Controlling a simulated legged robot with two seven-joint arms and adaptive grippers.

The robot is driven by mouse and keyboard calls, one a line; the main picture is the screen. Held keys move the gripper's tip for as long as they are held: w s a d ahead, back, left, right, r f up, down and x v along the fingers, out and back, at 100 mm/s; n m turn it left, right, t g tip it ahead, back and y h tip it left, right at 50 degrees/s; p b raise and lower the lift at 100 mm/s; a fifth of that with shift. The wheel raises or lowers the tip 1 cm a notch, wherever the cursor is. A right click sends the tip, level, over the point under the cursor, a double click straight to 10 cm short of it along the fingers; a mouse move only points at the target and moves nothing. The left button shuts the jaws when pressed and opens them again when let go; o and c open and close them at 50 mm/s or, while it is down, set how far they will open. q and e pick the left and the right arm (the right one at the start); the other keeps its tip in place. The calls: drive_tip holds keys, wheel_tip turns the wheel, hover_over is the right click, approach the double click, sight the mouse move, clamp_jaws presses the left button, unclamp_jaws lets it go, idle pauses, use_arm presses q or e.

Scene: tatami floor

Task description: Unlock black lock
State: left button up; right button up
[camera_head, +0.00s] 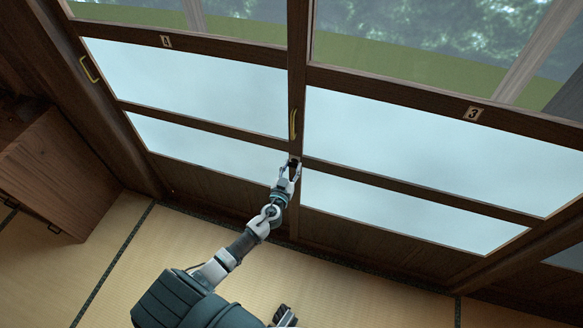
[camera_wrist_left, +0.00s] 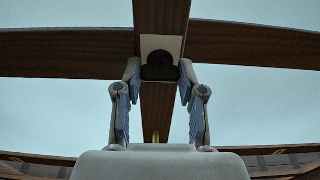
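The black lock (camera_wrist_left: 160,66) is a dark rounded piece on a pale plate, set on the upright wooden door post in the left wrist view. In the head view the lock is small and mostly hidden at the fingertips. My left gripper (camera_head: 290,168) reaches up to it. In the left wrist view my left gripper (camera_wrist_left: 160,78) has its two fingers spread, one on each side of the lock. Whether the fingers touch it cannot be told. My right gripper (camera_head: 284,317) shows partly at the bottom edge of the head view, its fingers unclear.
Sliding doors with frosted panes (camera_head: 430,135) and wooden frames span the wall. A curved brass handle (camera_head: 293,124) is above the lock in the head view. A number plate (camera_head: 473,113) reads 3. A wooden cabinet (camera_head: 62,175) stands left. The tatami floor (camera_head: 130,265) is clear.

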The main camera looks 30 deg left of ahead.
use_arm(q)
drive_tip(key=c, duration=0.4)
